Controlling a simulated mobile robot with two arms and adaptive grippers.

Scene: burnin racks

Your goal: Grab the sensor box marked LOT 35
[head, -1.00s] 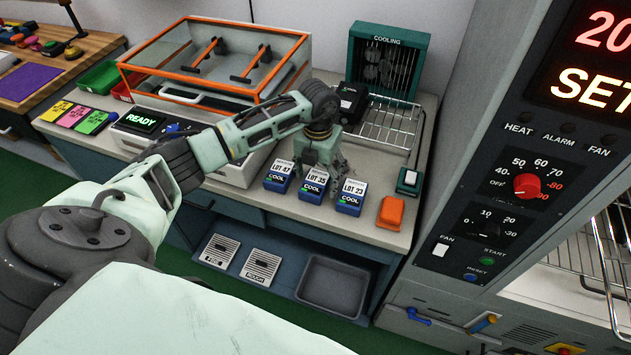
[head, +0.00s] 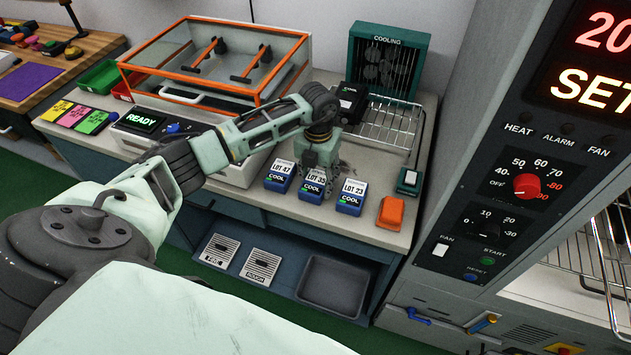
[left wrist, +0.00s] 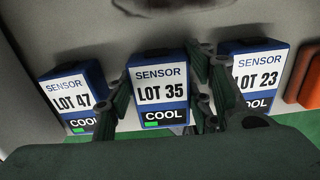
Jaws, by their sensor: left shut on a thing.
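The LOT 35 sensor box (left wrist: 160,85) is blue with a white label and a COOL strip with a green mark. It stands on the bench in the middle of a row of three, and in the head view (head: 312,190) its far part is hidden by my left gripper (head: 320,172). My left gripper is shut on it, with fingers on both sides in the left wrist view. The LOT 47 box (head: 280,177) stands to its left and the LOT 23 box (head: 351,198) to its right. My right gripper is not in view.
An orange block (head: 390,212) and a small green-and-white device (head: 408,182) lie to the right of the boxes. A wire rack (head: 385,125) and green cooling unit (head: 388,62) stand behind. A tall oven panel (head: 500,180) rises at the right.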

